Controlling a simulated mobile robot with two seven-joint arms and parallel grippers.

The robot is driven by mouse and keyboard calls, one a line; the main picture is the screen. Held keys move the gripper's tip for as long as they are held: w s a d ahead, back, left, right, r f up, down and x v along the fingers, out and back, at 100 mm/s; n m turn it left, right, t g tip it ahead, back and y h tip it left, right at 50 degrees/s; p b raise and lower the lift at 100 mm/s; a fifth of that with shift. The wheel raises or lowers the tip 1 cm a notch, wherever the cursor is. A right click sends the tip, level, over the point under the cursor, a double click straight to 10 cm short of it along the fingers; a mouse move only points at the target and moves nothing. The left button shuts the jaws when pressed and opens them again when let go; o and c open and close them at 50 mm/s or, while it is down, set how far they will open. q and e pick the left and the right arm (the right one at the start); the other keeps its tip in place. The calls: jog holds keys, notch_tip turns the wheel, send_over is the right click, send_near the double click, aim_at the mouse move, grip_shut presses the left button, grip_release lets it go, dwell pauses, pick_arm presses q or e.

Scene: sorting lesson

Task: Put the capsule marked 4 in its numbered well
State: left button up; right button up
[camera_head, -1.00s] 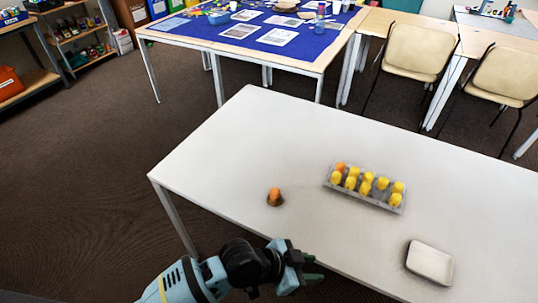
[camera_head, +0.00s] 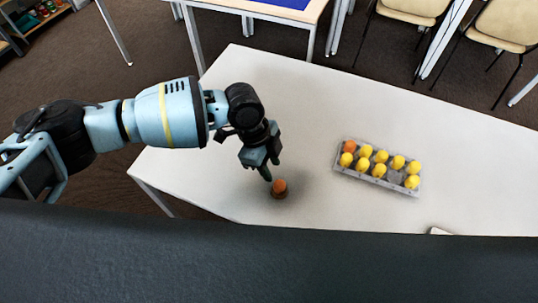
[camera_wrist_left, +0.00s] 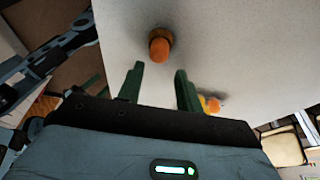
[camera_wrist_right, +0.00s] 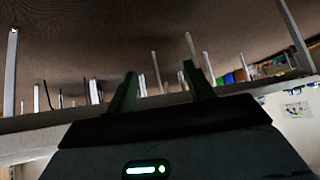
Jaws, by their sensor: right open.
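An orange capsule (camera_head: 280,185) stands upright in a small brown holder (camera_head: 280,194) on the white table; its number is not legible. My left gripper (camera_head: 267,173) is just to the capsule's upper left, not holding it. In the left wrist view the left gripper (camera_wrist_left: 159,68) is open, with the capsule (camera_wrist_left: 159,50) beyond its fingertips. A grey tray of wells (camera_head: 345,169) holds several yellow capsules and one orange capsule (camera_head: 349,146). One well in its front row, toward the right, looks empty (camera_head: 397,178). My right gripper (camera_wrist_right: 160,70) is open and empty, below table height.
The white table (camera_head: 225,190) is clear between the capsule and the tray. A pale dish (camera_head: 440,231) barely shows at the table's near edge. A blue-topped table (camera_head: 290,5) and chairs (camera_head: 505,70) stand behind.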

aim_at(278, 182)
pick_arm(q)
jog(key=shift+b+x, duration=1.05)
jog(key=shift+x, duration=1.45)
jog(key=shift+b+x, duration=0.3)
jog(key=shift+x, duration=0.75)
pick_arm(e)
jog(key=shift+s+a+f+g, duration=0.1)
jog(key=shift+s+f, duration=0.2)
jog(key=shift+f, duration=0.2)
jog(key=shift+s+f+g, duration=0.1)
jog(key=shift+s+f, duration=0.25)
jog(key=shift+f, duration=0.2)
jog(key=shift+s+a+f+g, duration=0.1)
jog(key=shift+s+f, duration=0.2)
jog(key=shift+f, duration=0.2)
pick_arm(q)
jog(key=shift+s, duration=0.1)
jog(key=shift+r, duration=0.1)
jog(key=shift+c, duration=1.2)
pick_arm(e)
jog(key=shift+s+d+f, duration=0.1)
jog(key=shift+s+f, duration=0.05)
jog(key=shift+s, duration=0.05)
pick_arm(q)
jog(key=shift+r, duration=0.1)
